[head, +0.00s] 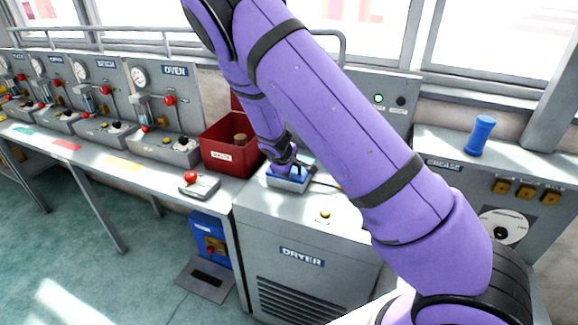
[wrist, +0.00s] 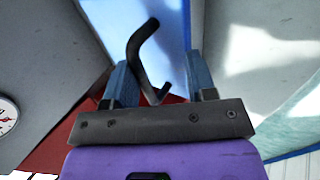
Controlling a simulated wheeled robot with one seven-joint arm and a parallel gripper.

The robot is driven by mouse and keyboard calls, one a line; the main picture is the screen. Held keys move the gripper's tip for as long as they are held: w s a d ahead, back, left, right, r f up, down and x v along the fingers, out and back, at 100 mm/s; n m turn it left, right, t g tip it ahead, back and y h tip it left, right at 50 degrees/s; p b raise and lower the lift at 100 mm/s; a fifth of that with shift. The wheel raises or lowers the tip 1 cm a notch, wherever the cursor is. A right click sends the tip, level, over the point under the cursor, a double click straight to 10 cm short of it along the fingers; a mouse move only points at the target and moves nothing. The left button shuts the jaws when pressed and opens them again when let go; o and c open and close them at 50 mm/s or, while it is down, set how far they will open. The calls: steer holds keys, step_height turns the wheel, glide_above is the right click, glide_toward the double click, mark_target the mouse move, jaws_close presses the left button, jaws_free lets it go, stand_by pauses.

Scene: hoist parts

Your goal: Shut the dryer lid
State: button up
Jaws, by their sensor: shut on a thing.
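The dryer (head: 302,257) is a grey cabinet with a name plate on its front. Its top has a yellow button (head: 325,214). A blue and pale box-like piece (head: 286,183) is at the back left of that top. My gripper (head: 290,166) is low over this piece, partly hidden by my arm. In the wrist view, a dark bent rod (wrist: 142,58) stands between the two blue fingers, and the gripper is shut on it. Its far end lies before a blue surface (wrist: 172,22). I cannot clearly tell the dryer lid or its angle.
A red bin (head: 225,158) stands left of the dryer. A grey panel (head: 388,98) rises behind the dryer. The grease station (head: 445,165) with a blue cylinder (head: 481,135) is on the right.

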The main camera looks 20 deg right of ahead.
steer(key=shift+a, duration=0.2)
steer(key=v, duration=1)
steer(key=shift+s+r, duration=0.15)
steer(key=shift+r, duration=0.15)
steer(key=shift+d+r, duration=0.1)
stand_by(1.1)
